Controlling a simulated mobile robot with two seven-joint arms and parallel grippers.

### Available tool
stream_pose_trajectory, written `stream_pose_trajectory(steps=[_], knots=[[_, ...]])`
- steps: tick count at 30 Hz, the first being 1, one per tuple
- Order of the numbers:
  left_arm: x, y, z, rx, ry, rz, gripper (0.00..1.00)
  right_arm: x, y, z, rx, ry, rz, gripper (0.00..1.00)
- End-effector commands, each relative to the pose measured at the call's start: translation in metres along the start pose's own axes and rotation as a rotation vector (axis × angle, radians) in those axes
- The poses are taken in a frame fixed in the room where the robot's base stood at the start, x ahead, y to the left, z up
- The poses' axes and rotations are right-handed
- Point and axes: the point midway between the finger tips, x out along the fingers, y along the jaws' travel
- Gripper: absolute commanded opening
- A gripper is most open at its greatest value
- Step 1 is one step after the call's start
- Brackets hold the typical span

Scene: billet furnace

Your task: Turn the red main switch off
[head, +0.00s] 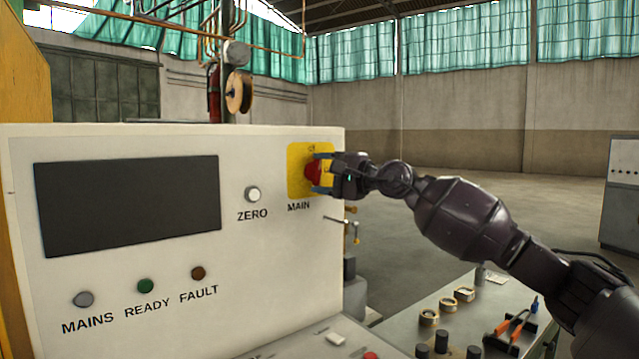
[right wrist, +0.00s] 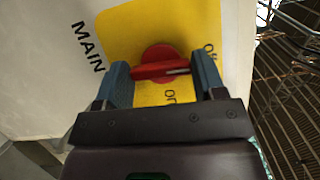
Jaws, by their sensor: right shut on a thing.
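The red main switch (head: 313,171) is a round knob with a raised bar, on a yellow plate (head: 297,160) labelled MAIN on the white panel. My right gripper (head: 322,172) is shut on it, coming from the right. In the right wrist view the red switch (right wrist: 158,70) lies between the two blue-grey fingers, its bar reaching from one to the other. A pale mark on the bar points right, between the "off" lettering at upper right and the "on" lettering below. My left gripper is not in view.
The panel (head: 130,262) also carries a dark screen (head: 130,206), a ZERO button (head: 253,194) and MAINS, READY and FAULT lamps. A bench (head: 410,320) at lower right holds tape rolls (head: 447,305) and orange-handled pliers (head: 510,325). The floor behind my right arm is open.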

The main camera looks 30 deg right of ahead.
Motion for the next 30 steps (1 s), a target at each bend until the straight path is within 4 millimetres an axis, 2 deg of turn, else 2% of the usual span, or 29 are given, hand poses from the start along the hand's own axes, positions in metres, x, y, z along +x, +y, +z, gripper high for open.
stream_pose_trajectory(steps=[3, 23, 24, 28, 30], knots=[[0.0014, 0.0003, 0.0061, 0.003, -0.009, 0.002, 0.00, 0.0011, 0.0040, -0.0006, -0.040, 0.000, 0.022, 0.40], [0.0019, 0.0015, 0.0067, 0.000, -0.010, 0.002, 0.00, 0.0003, 0.0006, 0.0009, -0.089, -0.002, 0.039, 0.40], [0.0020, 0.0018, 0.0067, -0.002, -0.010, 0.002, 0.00, 0.0003, 0.0006, 0.0009, -0.089, -0.002, 0.039, 0.70], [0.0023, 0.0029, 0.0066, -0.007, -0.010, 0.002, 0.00, 0.0002, 0.0004, 0.0007, -0.088, -0.001, 0.038, 0.89], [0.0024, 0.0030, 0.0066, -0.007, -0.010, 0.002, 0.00, 0.0002, 0.0002, 0.0006, -0.088, -0.001, 0.038, 0.89]])
